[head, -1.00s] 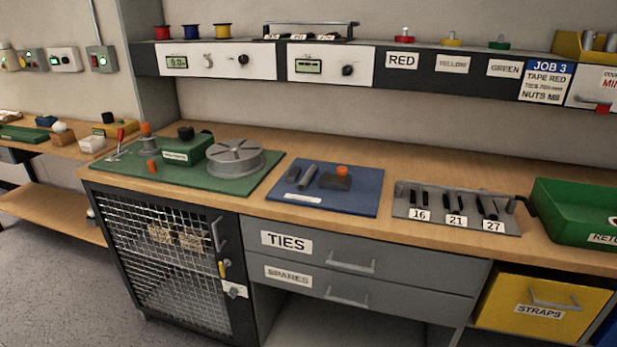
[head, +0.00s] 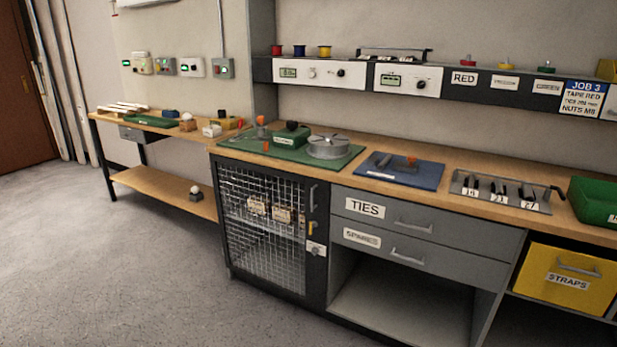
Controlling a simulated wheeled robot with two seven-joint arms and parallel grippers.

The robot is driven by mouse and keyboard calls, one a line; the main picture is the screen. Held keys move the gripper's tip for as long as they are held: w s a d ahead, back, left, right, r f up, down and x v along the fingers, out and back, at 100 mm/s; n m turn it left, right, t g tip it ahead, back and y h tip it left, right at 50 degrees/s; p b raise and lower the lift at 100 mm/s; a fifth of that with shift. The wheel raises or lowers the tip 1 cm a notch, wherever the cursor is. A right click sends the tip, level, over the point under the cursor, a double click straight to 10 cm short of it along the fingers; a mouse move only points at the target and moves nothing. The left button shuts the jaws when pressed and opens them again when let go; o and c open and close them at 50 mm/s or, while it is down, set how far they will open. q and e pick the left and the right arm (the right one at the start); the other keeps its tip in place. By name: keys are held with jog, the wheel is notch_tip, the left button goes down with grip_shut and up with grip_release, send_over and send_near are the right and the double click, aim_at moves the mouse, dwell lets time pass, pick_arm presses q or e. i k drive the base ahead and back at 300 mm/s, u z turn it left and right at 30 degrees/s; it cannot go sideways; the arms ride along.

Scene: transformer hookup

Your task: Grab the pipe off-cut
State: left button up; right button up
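I cannot pick out the pipe off-cut for certain. Small dark grey cylinders (head: 383,160) lie on the blue mat (head: 425,180) on the workbench, beside a dark block with an orange top (head: 411,161). They are too small to tell whether one is a pipe piece. Neither of my grippers shows in the head view.
A mesh-door cabinet (head: 262,230) and grey drawers (head: 420,222) sit under the workbench. A lower wooden shelf (head: 165,190) holds a small grey object with a white ball (head: 195,194). Open grey floor (head: 110,270) lies at left. Pale pipes (head: 62,85) lean near the brown door (head: 22,90).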

aim_at(387, 159)
jog(key=z, duration=1.05)
jog(key=i, duration=1.4)
jog(key=u, duration=0.05)
